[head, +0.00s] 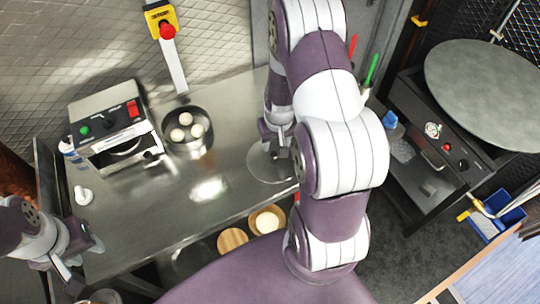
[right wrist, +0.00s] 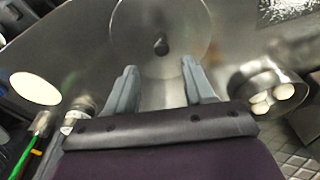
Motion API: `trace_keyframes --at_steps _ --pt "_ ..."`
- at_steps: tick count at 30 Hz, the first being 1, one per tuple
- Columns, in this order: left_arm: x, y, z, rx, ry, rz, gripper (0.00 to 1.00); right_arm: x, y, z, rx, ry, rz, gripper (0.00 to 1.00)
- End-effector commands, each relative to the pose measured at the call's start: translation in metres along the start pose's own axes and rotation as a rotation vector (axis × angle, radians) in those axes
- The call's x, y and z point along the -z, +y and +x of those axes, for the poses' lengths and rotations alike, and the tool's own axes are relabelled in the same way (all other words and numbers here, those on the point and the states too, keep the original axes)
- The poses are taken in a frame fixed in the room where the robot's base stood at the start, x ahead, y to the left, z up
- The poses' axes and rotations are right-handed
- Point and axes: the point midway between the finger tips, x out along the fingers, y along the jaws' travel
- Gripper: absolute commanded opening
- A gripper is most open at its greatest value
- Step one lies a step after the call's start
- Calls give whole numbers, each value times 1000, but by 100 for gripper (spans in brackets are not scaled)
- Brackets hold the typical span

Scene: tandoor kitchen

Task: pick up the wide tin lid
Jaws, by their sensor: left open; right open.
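The wide tin lid (head: 262,172) is a flat round metal disc lying on the steel counter, partly covered by my right arm in the head view. In the right wrist view the lid (right wrist: 135,22) shows whole width, with a dark knob (right wrist: 161,44) at its middle. My right gripper (right wrist: 159,72) is open over the lid's near part; its two fingers point towards the knob, with nothing between them. It also shows in the head view (head: 274,143). My left gripper (head: 80,257) is open and empty at the counter's left front corner.
A pot with dough balls (head: 187,132) and a grey machine (head: 113,125) stand left of the lid. A small white object (head: 83,195) is at the counter's left. The counter's middle (head: 150,215) is clear.

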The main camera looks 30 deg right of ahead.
Motion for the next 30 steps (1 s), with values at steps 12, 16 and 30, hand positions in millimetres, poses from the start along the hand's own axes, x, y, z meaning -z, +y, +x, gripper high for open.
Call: trace_keyframes --at_steps 12,16,30 --pt "1 0 -10 0 0 0 40 -4 -2 62 0 0 0 53" --pt "1 0 -10 0 0 0 40 -4 -2 66 0 1 0 53" --pt "1 0 -10 0 0 0 40 -4 -2 65 0 1 0 0"
